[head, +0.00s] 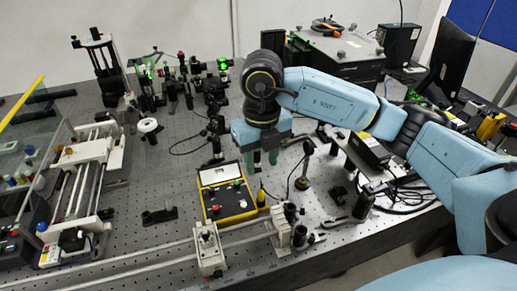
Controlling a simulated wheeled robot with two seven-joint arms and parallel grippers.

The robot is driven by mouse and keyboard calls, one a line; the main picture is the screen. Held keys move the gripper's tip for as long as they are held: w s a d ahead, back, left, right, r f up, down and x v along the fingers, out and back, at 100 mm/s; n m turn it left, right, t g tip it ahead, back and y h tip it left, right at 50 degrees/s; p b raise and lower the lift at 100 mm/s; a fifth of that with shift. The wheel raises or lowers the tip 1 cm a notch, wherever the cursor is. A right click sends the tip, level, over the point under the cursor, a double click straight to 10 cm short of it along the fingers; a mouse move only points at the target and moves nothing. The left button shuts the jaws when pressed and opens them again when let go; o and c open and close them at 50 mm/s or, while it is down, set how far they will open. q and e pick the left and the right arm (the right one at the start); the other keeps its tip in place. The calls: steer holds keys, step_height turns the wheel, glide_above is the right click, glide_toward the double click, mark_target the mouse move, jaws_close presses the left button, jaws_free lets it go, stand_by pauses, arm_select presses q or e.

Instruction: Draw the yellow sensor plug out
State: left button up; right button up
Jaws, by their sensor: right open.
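A small upright yellow piece with a thin dark tip (261,197), which looks like the yellow sensor plug, stands at the right edge of a yellow-rimmed instrument box (228,213). I cannot tell whether it sits in a socket. My right gripper (262,161) comes in from the right and points down, with green fingers apart and nothing visible between them. It appears above and behind the yellow piece in the head view, not touching it. My left gripper is not in view.
A rail with white carriages (208,249) runs along the bench front. A post on a round base (302,183) stands right of my gripper. Optics mounts crowd the back, and a glass-covered rail assembly (88,175) fills the left.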

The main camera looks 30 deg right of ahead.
mark_target(261, 191)
step_height(261, 191, down, 11)
stand_by(0.4)
jaws_close()
